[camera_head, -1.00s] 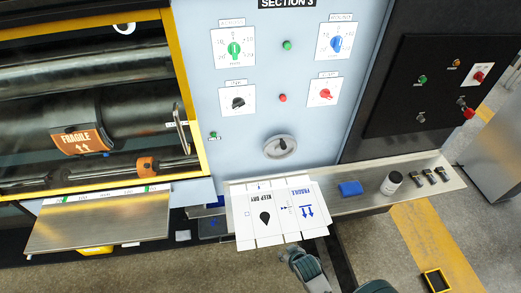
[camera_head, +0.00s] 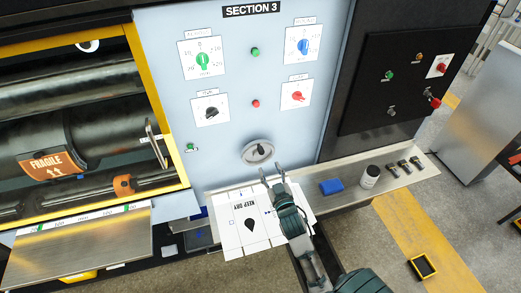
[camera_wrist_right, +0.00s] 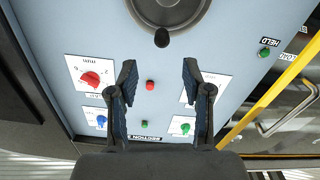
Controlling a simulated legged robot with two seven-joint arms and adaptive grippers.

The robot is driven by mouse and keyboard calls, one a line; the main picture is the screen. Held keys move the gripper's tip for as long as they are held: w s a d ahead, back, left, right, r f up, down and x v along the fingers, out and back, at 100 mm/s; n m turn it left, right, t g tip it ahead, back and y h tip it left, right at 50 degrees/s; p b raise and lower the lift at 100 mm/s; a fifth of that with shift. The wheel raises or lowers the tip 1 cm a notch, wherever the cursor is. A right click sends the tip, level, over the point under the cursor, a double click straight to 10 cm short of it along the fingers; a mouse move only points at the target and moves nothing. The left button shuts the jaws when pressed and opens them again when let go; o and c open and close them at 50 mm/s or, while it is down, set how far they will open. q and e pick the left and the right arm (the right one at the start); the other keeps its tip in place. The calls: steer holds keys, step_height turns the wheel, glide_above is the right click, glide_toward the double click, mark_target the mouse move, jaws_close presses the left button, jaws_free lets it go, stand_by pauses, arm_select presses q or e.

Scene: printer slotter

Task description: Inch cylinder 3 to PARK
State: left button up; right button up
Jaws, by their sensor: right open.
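A dark printing cylinder (camera_head: 95,128) with an orange FRAGILE plate (camera_head: 50,165) sits behind the yellow frame at left. The blue SECTION 3 panel (camera_head: 230,130) carries a green knob (camera_head: 203,62), a blue knob (camera_head: 303,46), a black knob (camera_head: 211,113), a red knob (camera_head: 298,96), a green button (camera_head: 255,52), a red button (camera_head: 256,104) and a handwheel (camera_head: 257,151). My right gripper (camera_head: 271,168) is open and empty just below the handwheel. In the right wrist view its fingers (camera_wrist_right: 160,80) are apart, facing the panel upside down. My left gripper is not in view.
A black control box (camera_head: 400,85) is at right. A yellow guard frame (camera_head: 160,115) borders the cylinder opening.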

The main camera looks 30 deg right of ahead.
mark_target(260, 149)
steer(key=x, duration=0.7)
steer(key=a+x, duration=0.1)
steer(key=x, duration=0.2)
steer(key=shift+w+d+p, duration=0.1)
steer(key=shift+w+p, duration=0.25)
steer(key=shift+d, duration=0.3)
steer(key=shift+c, duration=0.5)
steer(key=shift+d+f, duration=0.1)
steer(key=shift+d, duration=0.05)
steer(key=c, duration=0.8)
jaws_close()
